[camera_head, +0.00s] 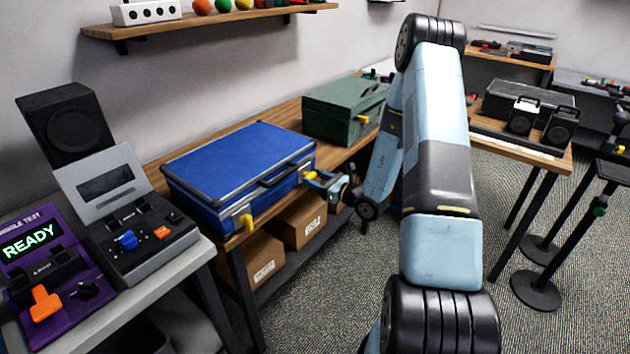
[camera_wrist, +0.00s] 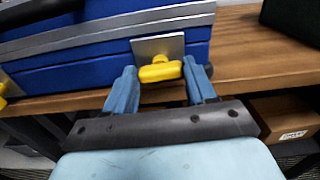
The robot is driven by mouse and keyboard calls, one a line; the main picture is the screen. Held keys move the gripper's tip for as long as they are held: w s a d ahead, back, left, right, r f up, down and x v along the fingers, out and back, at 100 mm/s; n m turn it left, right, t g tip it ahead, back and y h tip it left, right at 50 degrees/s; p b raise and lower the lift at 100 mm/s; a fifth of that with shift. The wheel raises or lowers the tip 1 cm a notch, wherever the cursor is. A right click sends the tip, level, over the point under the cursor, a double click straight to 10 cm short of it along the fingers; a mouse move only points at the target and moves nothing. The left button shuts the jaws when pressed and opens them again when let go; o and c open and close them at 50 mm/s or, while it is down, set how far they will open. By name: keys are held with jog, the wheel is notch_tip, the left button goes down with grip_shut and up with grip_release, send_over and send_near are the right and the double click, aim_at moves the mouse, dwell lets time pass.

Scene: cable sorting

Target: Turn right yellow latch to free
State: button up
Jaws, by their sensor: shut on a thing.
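The blue case (camera_head: 238,165) lies closed on the wooden bench, with a black handle on its front. Its right yellow latch (camera_head: 309,175) is at the right end of the front face. In the wrist view the right latch (camera_wrist: 160,72) lies crosswise over a grey metal plate (camera_wrist: 158,46). My gripper (camera_head: 322,182) is at this latch, with one blue finger on each side, shut on it. The fingertips also show in the wrist view (camera_wrist: 160,76). The left yellow latch (camera_head: 246,222) hangs at the left of the front face.
A green case (camera_head: 335,108) with a yellow latch stands behind on the same wooden bench (camera_head: 215,128). Cardboard boxes (camera_head: 302,219) sit on the shelf below. A grey console (camera_head: 130,210) and a purple panel reading READY (camera_head: 50,265) stand at the left.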

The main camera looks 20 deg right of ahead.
jog(key=shift+a, duration=0.1)
jog(key=n, duration=0.4)
jog(key=shift+s+f, duration=0.1)
jog(key=shift+s+a+f+n, duration=0.1)
jog(key=shift+n, duration=2.15)
jog(key=shift+s+a+f+n, duration=0.1)
jog(key=shift+n, duration=2.1)
jog(key=shift+s+f+n, duration=0.1)
jog(key=shift+n, duration=2.15)
jog(key=o, duration=0.7)
jog(key=shift+w, duration=0.1)
jog(key=shift+c, duration=0.2)
jog(key=o, duration=0.4)
jog(key=shift+w+d+r, duration=0.1)
